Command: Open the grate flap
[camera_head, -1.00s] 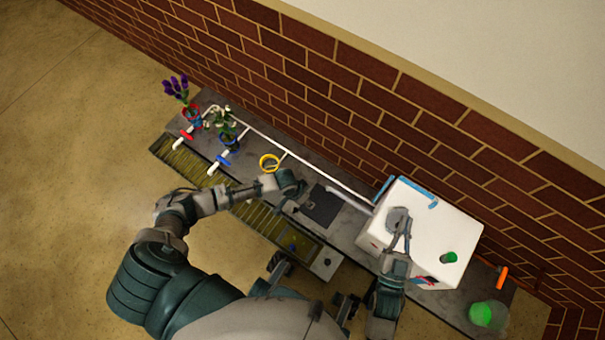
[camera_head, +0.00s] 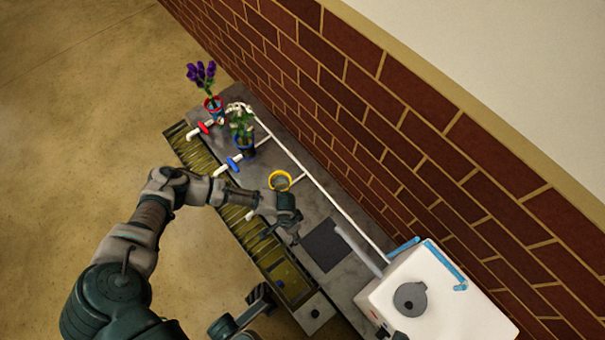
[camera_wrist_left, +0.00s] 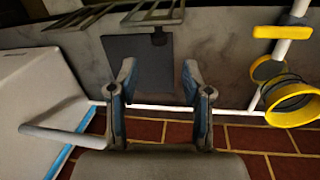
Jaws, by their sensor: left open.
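The slatted yellowish grate (camera_head: 217,183) runs along the front of the grey counter. Its near end has a framed section (camera_head: 288,280); I cannot tell whether this is the flap. In the left wrist view, barred grate pieces (camera_wrist_left: 155,12) show at the top edge, beyond a dark square plate (camera_wrist_left: 138,62) with a small black fitting. My left gripper (camera_head: 291,232) hovers over the counter beside the dark plate. In the wrist view its fingers (camera_wrist_left: 158,75) are apart and empty, toward the plate. Small dark parts (camera_head: 392,334) at the bottom edge may be my right gripper, mostly cut off.
A white box (camera_head: 440,305) with a grey disc (camera_head: 409,298) stands at the right. A white pipe (camera_head: 320,200) runs along the counter. A brick wall stands behind.

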